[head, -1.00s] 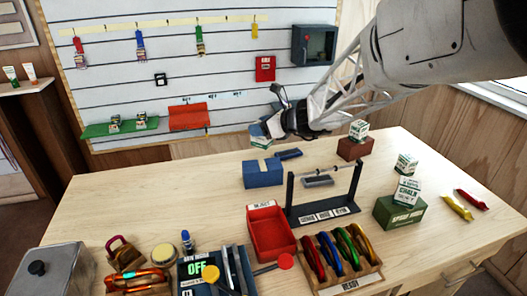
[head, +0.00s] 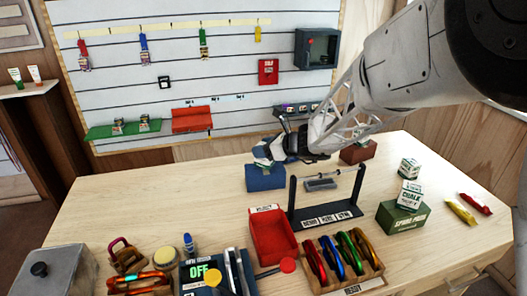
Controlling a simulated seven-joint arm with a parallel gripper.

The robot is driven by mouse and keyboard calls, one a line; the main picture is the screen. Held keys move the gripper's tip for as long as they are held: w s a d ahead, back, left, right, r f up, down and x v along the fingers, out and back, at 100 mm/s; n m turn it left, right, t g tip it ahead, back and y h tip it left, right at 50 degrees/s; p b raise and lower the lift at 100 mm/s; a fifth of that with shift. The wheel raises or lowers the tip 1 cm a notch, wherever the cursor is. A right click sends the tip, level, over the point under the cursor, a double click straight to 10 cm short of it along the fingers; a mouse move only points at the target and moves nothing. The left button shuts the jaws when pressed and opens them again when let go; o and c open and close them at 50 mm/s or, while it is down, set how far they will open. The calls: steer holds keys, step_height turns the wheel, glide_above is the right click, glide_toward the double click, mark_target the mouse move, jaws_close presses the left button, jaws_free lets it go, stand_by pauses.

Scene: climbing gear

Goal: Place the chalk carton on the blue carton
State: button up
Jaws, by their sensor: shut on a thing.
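My gripper (head: 272,150) is shut on a small white-and-green chalk carton (head: 261,156), holding it tilted in the picture over the top of the blue carton (head: 265,179). Part of the chalk carton is hidden by the gripper. Its lower edge overlaps the blue carton's top in the view; I cannot tell whether they touch. The blue carton sits on the table, left of the dark rack.
A dark rack (head: 293,200) with a crossbar stands just right of the blue carton, a red tray (head: 272,238) in front. A chalk carton (head: 410,194) sits on a green carton (head: 403,217), another (head: 408,168) behind. A red-brown carton (head: 358,153) is partly behind my arm.

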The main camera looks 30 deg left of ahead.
steer(key=shift+f, duration=0.6)
steer(key=shift+f, duration=0.1)
steer(key=o, duration=0.9)
steer(key=shift+o, duration=0.2)
steer(key=shift+d, duration=0.1)
steer(key=v, duration=1.2)
